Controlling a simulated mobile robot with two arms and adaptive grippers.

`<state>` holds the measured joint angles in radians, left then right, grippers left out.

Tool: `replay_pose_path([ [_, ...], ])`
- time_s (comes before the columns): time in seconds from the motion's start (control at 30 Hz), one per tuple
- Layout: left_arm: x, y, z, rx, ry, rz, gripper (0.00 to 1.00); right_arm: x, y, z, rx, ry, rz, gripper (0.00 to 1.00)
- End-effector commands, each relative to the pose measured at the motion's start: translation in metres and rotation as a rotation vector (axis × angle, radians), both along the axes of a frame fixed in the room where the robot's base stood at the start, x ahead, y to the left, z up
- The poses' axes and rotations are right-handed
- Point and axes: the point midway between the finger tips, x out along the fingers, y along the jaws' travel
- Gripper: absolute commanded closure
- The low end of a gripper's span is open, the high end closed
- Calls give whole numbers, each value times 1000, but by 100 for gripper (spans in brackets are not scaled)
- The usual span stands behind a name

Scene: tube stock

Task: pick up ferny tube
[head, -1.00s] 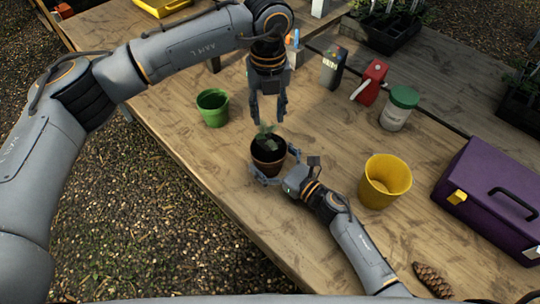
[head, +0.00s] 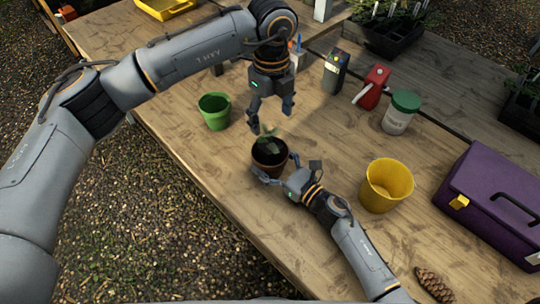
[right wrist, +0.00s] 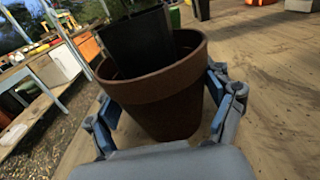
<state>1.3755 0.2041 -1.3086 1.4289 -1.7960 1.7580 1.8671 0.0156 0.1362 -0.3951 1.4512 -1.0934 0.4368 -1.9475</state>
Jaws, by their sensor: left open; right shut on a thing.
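A brown pot (head: 270,166) stands near the front edge of the wooden table. A black tube (right wrist: 140,45) sits in it, tilted and rising above the rim in the right wrist view; a small green plant (head: 268,138) shows at its top in the head view. I cannot tell whether its leaves are ferny. My left gripper (head: 270,116) is open and empty just above the plant. My right gripper (head: 276,175) is shut on the pot (right wrist: 165,95), a finger at each side in the right wrist view.
A green pot (head: 214,112) stands at left and a yellow pot (head: 385,186) at right. A white jar (head: 400,115), red bottle (head: 373,88), dark box (head: 335,70) and purple toolbox (head: 490,205) stand beyond. A pinecone (head: 433,284) lies in front. Black trays (head: 395,42) hold plants behind.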

Motion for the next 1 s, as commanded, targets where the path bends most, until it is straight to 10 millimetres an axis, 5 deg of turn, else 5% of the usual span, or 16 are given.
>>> replay_pose_path([
  [0.23,-1,1,-45,2,4,2,27,0,0,0,0,0,0,49],
  [0.57,1,1,-68,2,3,1,27,0,0,0,0,0,0,50],
  [0.83,3,3,-107,1,3,1,27,0,0,0,1,-1,0,49],
  [1.0,4,3,-110,1,1,0,27,0,0,0,1,-1,0,50],
])
